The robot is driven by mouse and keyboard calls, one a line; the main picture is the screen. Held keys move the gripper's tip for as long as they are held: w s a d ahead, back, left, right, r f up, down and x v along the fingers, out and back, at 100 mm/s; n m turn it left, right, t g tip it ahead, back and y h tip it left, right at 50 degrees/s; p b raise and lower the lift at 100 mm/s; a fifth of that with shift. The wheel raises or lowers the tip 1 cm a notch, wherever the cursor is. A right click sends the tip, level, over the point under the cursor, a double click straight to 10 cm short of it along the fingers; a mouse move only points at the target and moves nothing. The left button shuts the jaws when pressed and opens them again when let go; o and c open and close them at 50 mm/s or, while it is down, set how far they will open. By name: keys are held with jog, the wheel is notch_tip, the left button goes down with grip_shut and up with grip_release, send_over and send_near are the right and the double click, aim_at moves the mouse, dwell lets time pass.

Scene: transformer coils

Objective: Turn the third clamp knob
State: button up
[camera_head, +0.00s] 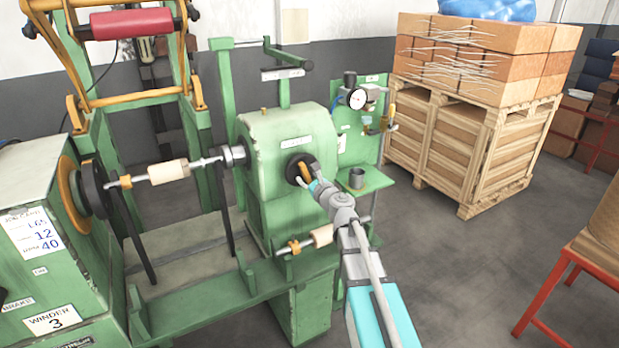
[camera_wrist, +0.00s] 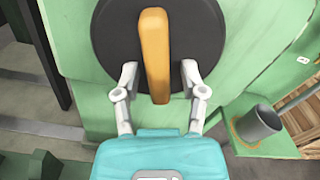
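An orange bar-shaped knob (camera_head: 305,168) sits on a round dark disc (camera_head: 291,166) on the front of the green machine housing. In the wrist view the knob (camera_wrist: 154,50) stands nearly upright, leaning slightly, in front of the disc (camera_wrist: 105,40). My gripper (camera_wrist: 159,75) is open, with one finger on each side of the knob's lower half. A gap shows between each finger and the knob. In the head view my gripper (camera_head: 308,184) reaches the disc from the lower right and partly hides the knob.
A spindle with a cream roller (camera_head: 169,172) lies left of the housing. Another cream roller (camera_head: 321,235) with an orange clamp (camera_head: 288,248) is just below my gripper. A grey cup (camera_head: 357,178) stands on a green shelf to the right. Open floor lies farther right.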

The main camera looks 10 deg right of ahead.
jog(key=shift+s, duration=0.15)
jog(key=v, duration=1.1)
jog(key=shift+s, duration=0.35)
jog(key=shift+d, duration=0.1)
jog(key=s+a+f+n+g+y+p, duration=0.25)
jog(key=s+a+f+n+g, duration=0.65)
jog(key=n, duration=0.9)
jog(key=s+d+f+n+g+h+p, duration=0.2)
jog(key=s+d+f+n+g+h, duration=0.2)
jog(key=s+n+g+h, duration=0.4)
jog(key=s+d+n, duration=0.1)
jog(key=n, duration=0.1)
jog(key=shift+d+f+n+p, duration=0.2)
jog(key=shift+d+n+p, duration=0.1)
jog(key=shift+d, duration=0.05)
